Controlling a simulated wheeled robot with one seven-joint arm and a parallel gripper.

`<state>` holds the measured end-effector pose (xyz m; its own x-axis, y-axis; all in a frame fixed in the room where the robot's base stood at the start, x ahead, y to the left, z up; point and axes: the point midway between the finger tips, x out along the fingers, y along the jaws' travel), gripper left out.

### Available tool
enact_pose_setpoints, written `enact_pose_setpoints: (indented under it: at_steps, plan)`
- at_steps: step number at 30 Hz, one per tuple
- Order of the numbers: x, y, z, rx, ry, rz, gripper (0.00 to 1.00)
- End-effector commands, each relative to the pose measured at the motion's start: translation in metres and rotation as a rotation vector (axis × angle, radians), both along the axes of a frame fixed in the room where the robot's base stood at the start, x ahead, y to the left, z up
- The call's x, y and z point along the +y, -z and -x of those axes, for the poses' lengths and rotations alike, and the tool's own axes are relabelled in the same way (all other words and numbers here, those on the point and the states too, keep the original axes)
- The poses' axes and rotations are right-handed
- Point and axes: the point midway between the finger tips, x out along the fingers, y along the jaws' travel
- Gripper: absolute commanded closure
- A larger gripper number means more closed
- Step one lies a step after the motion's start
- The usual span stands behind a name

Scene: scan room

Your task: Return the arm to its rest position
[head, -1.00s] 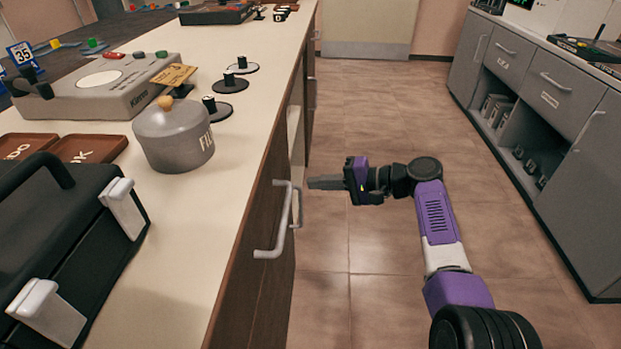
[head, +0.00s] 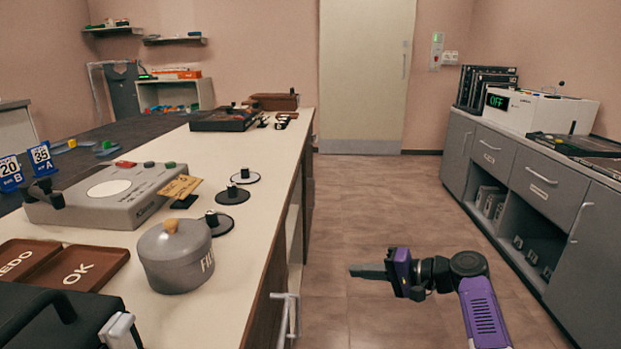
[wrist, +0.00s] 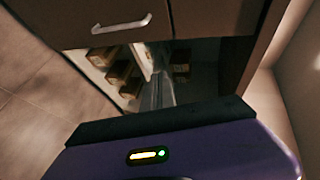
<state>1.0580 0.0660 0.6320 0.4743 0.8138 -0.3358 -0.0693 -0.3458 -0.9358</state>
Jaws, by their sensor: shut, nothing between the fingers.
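My gripper (head: 368,271) is shut and empty in the head view. It is held out over the aisle floor, with its fingers pointing left toward the counter. It is apart from the counter's side and its handle (head: 285,318). My purple arm comes up from the bottom right, bent at the wrist. In the wrist view, the dark edge of my gripper and its purple body fill the bottom. Beyond them are a drawer front (wrist: 210,17) with a pale handle and an open shelf space (wrist: 195,75) below it.
The left counter (head: 240,240) carries a lidded grey pot (head: 176,262), brown trays (head: 85,268), a grey console (head: 110,195) and a black case (head: 40,325). Grey cabinets (head: 540,190) line the right side. The aisle floor (head: 370,200) is clear up to the door (head: 365,70).

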Motion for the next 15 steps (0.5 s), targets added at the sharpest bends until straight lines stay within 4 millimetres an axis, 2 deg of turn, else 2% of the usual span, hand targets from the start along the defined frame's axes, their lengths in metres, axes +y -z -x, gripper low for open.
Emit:
enact_pose_setpoints:
  at_steps: [1,2,7,11,15]
  plan:
    - [-0.011,-0.009,-0.013,-0.046,0.051,0.038,1.0]
    - [-0.017,-0.009,-0.019,-0.068,0.086,0.062,1.0]
    - [-0.058,0.013,-0.031,-0.173,0.272,0.21,1.0]
    - [-0.083,0.037,-0.023,-0.239,0.385,0.317,1.0]
    - [-0.109,0.067,0.002,-0.315,0.499,0.444,1.0]
